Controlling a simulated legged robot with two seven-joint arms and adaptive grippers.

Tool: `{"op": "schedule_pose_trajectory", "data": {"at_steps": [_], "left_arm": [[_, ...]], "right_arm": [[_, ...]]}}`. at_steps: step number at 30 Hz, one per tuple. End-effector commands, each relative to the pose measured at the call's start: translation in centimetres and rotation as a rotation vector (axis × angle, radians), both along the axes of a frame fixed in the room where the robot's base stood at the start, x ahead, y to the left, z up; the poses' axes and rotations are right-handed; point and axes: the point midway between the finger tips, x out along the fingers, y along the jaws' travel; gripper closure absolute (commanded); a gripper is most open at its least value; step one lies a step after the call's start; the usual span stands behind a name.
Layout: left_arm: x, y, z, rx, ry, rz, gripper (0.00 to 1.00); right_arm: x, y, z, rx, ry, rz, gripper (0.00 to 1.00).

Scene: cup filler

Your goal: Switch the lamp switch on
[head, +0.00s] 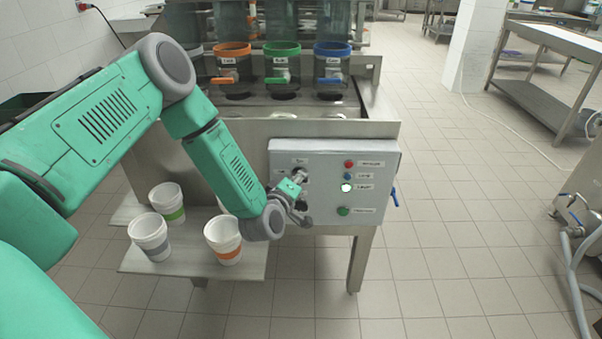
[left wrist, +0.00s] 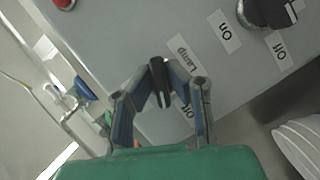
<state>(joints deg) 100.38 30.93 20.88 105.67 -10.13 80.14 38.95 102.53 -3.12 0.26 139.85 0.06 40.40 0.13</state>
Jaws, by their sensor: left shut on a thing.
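The lamp switch is a black rotary knob (left wrist: 160,76) on a grey control panel; in the left wrist view it sits between my left fingertips, beside a "Lamp" label (left wrist: 184,53). An "Off" label is partly covered by a finger. My left gripper (left wrist: 161,88) is shut on this knob. In the head view, my left gripper (head: 300,205) is against the left part of the control panel (head: 325,204) and hides most of the knob. My right gripper is not in view.
Another black knob (left wrist: 265,12) with On and Off labels is close by on the panel. Red (head: 349,164), blue (head: 347,176), lit white-green (head: 346,188) and green (head: 343,211) buttons or lights are at right. Several cups stand on the shelf (head: 190,267) below my arm.

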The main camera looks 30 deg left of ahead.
Motion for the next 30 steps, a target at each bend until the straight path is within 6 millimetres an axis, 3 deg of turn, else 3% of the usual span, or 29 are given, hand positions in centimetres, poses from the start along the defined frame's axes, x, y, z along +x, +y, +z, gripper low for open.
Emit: {"op": "schedule_pose_trajectory", "data": {"at_steps": [15, 30], "left_arm": [[0.0, 0.2, 0.4, 0.427, 0.256, 0.005, 1.0], [0.2, 0.2, 0.4, 0.797, 0.479, 0.007, 1.0]], "right_arm": [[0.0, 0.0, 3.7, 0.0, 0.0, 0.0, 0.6], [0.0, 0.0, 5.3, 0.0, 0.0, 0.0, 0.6]]}}
